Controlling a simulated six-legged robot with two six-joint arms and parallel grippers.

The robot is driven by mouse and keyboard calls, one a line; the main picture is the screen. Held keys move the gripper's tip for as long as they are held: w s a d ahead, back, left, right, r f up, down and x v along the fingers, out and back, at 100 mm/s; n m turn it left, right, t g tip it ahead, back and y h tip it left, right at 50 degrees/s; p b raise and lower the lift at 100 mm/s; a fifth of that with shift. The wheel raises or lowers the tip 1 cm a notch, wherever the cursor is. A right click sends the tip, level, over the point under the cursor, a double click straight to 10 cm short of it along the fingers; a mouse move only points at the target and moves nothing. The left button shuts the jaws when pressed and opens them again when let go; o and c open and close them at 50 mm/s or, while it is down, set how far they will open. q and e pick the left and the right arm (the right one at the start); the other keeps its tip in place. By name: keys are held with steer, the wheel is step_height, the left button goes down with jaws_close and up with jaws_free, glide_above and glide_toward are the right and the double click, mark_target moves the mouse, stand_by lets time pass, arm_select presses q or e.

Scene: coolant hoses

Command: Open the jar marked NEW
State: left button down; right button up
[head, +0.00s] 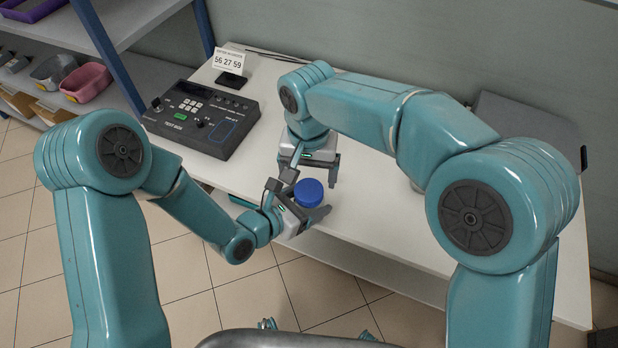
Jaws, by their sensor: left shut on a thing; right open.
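A jar with a round blue lid (309,191) is near the front edge of the white table. Its body is mostly hidden under the lid and behind my gripper, and no NEW marking is readable. My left gripper (304,205) is shut around the jar from the left, below the lid. My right gripper (309,169) is open and points down just behind the lid, its fingers apart with nothing visible between them. I cannot tell how far above the table the jar is.
A black test box (202,118) with keys stands on the white table (375,215) at the back left. Behind it is a sign reading 56 27 59 (230,61). A grey flat case (525,125) is at the right. A shelf with bins (86,82) stands left.

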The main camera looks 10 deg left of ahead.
mark_target(309, 190)
step_height(309, 190, up, 3)
steer(key=m, duration=0.2)
steer(key=shift+m, duration=0.4)
steer(key=shift+f, duration=0.1)
step_height(309, 190, down, 8)
steer(key=shift+w+r, duration=0.1)
steer(key=shift+r, duration=0.15)
steer(key=c, duration=1.1)
steer(key=n, duration=0.2)
steer(key=shift+n, duration=0.4)
